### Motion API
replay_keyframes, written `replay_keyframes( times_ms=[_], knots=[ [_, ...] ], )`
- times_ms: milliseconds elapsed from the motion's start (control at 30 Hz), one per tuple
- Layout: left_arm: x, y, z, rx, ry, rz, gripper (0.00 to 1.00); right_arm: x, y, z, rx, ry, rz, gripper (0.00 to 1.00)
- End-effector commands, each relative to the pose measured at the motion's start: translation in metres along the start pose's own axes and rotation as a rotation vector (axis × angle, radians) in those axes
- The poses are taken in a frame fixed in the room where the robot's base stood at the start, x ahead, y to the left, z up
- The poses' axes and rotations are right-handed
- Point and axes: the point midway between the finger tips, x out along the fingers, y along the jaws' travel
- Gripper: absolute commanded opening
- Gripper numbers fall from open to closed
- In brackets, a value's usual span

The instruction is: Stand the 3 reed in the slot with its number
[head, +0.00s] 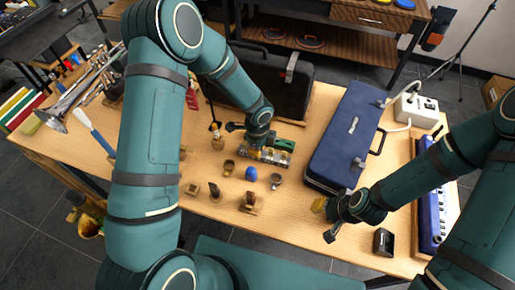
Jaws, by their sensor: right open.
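A low rack with a row of small pale and coloured marks (264,154) sits mid-table. I cannot read any numbers, so I cannot tell which slot is 3. My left gripper (257,144) is over the rack, pointing down; its fingers are too small and covered to tell their state. My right gripper (328,206) is open, low over the table right of centre. A small yellowish piece (318,205) shows at its fingertips; I cannot tell what it is. I cannot pick out the 3 reed for certain.
Small brown pieces (250,203), a blue one (251,174) and a ring-like one (276,181) stand before the rack. A blue case (345,135) lies to the right. A black block (383,242) sits near the front edge. A dark case (260,80) stands behind.

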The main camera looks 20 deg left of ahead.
Motion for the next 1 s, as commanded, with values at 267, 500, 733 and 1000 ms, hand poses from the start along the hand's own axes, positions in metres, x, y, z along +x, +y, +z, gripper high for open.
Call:
replay_keyframes(
  times_ms=[267,500,733,1000],
  knots=[
    [0.001,0.000,0.000,0.000,0.000,0.000,0.00,0.003,0.003,0.003,0.005,-0.008,0.004,0.39],
    [0.002,0.000,0.000,0.000,0.000,0.000,0.28,0.004,0.003,0.003,0.007,-0.008,0.004,0.39],
    [0.002,0.000,0.000,0.000,0.000,0.000,0.39,0.004,0.004,0.002,0.007,-0.008,0.005,0.39],
    [-0.009,-0.001,0.001,-0.002,-0.001,-0.003,0.39,0.005,0.005,0.004,0.009,-0.014,0.007,0.39]
  ],
)
